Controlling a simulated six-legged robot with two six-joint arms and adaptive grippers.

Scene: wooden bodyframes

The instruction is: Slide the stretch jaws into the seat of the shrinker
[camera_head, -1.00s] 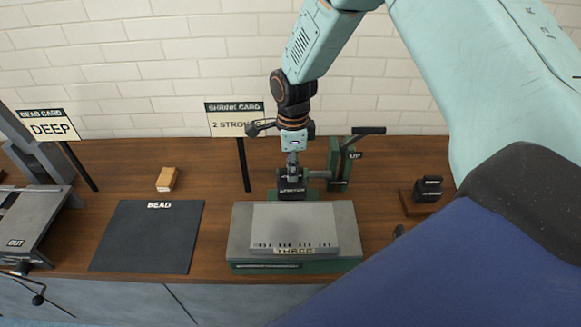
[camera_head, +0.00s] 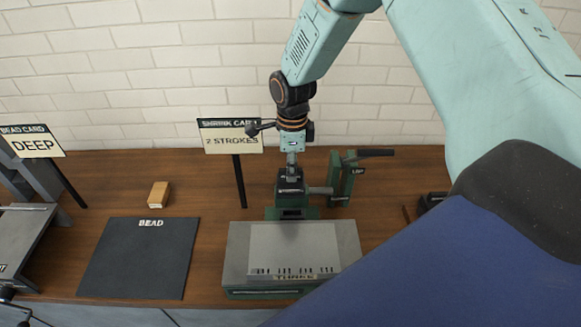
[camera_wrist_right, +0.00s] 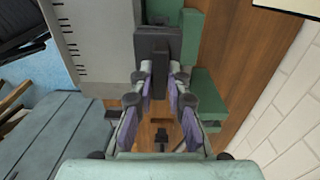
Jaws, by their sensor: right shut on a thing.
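My right gripper (camera_head: 291,162) points down behind the metal plate and is shut on a dark block, the stretch jaws (camera_head: 289,186). In the right wrist view, the jaws (camera_wrist_right: 157,45) sit between the fingers (camera_wrist_right: 160,78). The shrinker is green, with an upright frame (camera_head: 345,182) and a dark lever to the right of the jaws. Its low green seat part (camera_head: 271,213) shows just below the jaws. Green parts (camera_wrist_right: 205,88) also lie close beside the jaws in the wrist view. I cannot tell whether the jaws touch the seat. My left gripper is not in view.
A grey plate (camera_head: 292,247) lies on a green-based block in front of the shrinker. A dark BEAD mat (camera_head: 140,260), a small wooden block (camera_head: 158,194) and a "2 STROKES" card (camera_head: 231,138) stand left. My right arm hides much of the right side.

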